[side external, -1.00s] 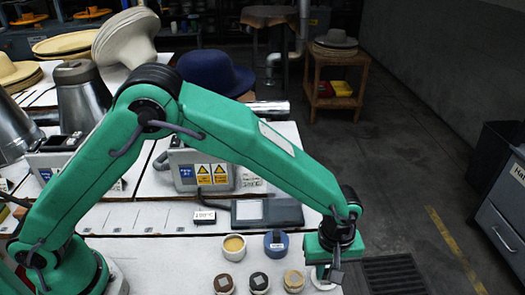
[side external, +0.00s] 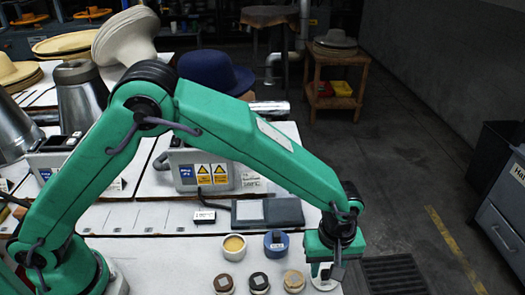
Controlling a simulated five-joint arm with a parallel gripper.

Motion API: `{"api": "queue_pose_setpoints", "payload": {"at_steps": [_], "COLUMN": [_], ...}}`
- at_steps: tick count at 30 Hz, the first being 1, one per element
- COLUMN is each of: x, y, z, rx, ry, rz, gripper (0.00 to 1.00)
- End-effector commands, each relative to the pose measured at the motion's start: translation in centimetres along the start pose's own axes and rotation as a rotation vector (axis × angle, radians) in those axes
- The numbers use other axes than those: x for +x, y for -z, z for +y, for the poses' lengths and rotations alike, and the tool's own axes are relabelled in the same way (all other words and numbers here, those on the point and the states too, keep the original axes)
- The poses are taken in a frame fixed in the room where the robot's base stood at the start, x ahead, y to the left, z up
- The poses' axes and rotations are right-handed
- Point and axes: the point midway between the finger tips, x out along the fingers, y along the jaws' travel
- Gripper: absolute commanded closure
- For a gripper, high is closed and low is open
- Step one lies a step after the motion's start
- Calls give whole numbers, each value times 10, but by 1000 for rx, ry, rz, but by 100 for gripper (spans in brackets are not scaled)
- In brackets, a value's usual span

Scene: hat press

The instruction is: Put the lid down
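My gripper (side external: 326,271) points down at the front right of the white table, just above a pale round piece (side external: 324,284). That piece may be the lid, but my gripper covers part of it. The fingers are small and partly hidden, so I cannot tell whether they are open or hold it. An open white jar (side external: 234,246) with yellowish contents stands to the left. A blue round container (side external: 276,243) stands beside it. Jars with brown (side external: 223,284), black (side external: 259,282) and tan (side external: 293,281) tops stand in the front row, left of my gripper.
A dark flat device with a pale panel (side external: 250,212) lies behind the jars. A grey box with yellow warning labels (side external: 187,174) and a blue hat (side external: 215,72) are farther back. The floor with a dark grate (side external: 394,274) lies right of the table.

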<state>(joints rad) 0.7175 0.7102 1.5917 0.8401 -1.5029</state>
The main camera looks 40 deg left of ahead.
Motion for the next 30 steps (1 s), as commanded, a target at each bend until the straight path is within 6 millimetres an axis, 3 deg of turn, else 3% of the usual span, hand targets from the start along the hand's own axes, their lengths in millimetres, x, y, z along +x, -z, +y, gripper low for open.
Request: {"api": "queue_pose_setpoints", "payload": {"at_steps": [18,24,30], "x": [-92,-108,-112], "y": [0,0,0], "z": [0,0,0], "rx": [0,0,0], "ry": [-4,-2,-1], "rz": [0,0,0], "gripper": [63,63,63]}}
